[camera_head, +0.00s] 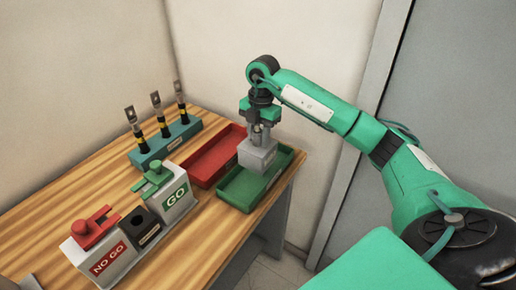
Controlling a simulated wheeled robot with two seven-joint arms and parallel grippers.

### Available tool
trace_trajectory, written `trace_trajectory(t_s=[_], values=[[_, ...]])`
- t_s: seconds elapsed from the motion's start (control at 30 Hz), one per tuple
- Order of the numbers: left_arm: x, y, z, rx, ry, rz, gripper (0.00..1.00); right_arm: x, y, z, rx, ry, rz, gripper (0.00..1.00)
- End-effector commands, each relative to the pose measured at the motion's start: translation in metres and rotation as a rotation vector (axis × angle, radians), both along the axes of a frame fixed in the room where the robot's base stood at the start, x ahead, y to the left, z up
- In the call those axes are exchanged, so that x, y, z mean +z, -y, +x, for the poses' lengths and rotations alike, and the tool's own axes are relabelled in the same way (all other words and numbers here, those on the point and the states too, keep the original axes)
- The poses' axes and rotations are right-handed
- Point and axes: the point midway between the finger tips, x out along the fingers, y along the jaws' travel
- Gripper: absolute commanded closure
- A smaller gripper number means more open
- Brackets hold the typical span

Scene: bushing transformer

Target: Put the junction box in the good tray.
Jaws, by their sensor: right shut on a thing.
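The grey junction box (257,156) is held by my right gripper (258,139), which points down and is shut on its upper part. The box is over the far part of the green tray (235,203), near the side of the red tray. I cannot tell whether its underside touches the tray floor. The green tray is empty apart from the box over it. My left gripper is not in view.
A red tray (206,167) lies beside the green one. A teal stand (173,147) holds several upright rods at the back. Red NO GO (104,252) and green GO (174,200) fixtures flank a dark block (142,228). The table's right edge is close to the green tray.

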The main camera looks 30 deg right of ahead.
Motion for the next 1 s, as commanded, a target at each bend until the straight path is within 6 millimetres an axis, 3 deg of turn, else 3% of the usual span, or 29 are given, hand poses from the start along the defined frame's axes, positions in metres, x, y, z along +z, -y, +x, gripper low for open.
trace_trajectory(t_s=[0.33,0.53,0.9,0.93,1.0], values=[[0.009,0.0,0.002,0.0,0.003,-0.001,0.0,-0.031,0.0,0.0,0.0,-0.001,0.0,1.0],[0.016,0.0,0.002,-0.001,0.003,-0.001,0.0,-0.059,0.0,0.0,-0.001,0.0,0.0,1.0],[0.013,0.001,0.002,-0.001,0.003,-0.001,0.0,-0.066,0.0,0.0,0.0,0.003,0.0,1.0],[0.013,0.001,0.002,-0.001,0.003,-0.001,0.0,-0.066,0.0,0.0,0.0,0.002,0.0,0.62],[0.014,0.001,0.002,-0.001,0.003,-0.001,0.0,-0.066,0.0,0.0,0.0,0.001,-0.001,0.48]])
